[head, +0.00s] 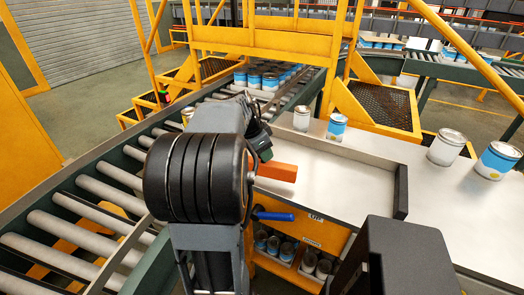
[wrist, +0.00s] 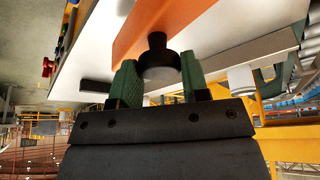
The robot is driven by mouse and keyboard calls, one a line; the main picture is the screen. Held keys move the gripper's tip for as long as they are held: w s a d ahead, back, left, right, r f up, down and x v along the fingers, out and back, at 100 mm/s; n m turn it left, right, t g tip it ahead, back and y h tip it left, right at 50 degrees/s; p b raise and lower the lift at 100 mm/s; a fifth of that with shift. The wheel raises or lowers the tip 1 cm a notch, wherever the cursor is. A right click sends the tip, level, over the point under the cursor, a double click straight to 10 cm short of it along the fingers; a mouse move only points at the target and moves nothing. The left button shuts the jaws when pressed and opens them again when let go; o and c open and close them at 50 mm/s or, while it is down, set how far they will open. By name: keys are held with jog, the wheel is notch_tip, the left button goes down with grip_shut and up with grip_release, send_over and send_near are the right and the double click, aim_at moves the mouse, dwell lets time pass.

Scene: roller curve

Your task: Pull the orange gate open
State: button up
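The orange gate (head: 278,172) shows in the head view as a short bar by the edge of the pale worktop, partly hidden by my arm. In the wrist view the orange gate (wrist: 165,22) runs across the top, with a black knob (wrist: 160,62) on it. My gripper (wrist: 160,78) has its two green fingers on either side of this knob, seemingly pressed against it, with no clear gap. In the head view my gripper (head: 262,150) is mostly hidden behind my dark wrist, and the knob cannot be seen.
A roller conveyor (head: 95,190) runs along the left, with several cans (head: 262,78) under a yellow frame.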

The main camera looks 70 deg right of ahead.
jog(key=o, duration=0.4)
jog(key=v, duration=1.4)
jog(key=shift+f, duration=0.1)
dwell(0.4)
jog(key=w+a+f+n+t+p, duration=0.1)
jog(key=w+a+f+n+t, duration=0.3)
jog(key=w+a+f+n, duration=1)
jog(key=a+n+t+y, duration=0.1)
jog(key=a+n, duration=0.3)
jog(key=a, duration=0.4)
jog(key=a+n+t+y+p, duration=0.1)
jog(key=a+n, duration=0.4)
jog(key=a, duration=0.3)
jog(key=a+n+y, duration=0.1)
jog(key=a+n, duration=0.3)
jog(key=a, duration=0.4)
jog(key=shift+w+a+r+t, duration=0.2)
jog(key=shift+a+t, duration=0.1)
jog(key=shift+t, duration=0.1)
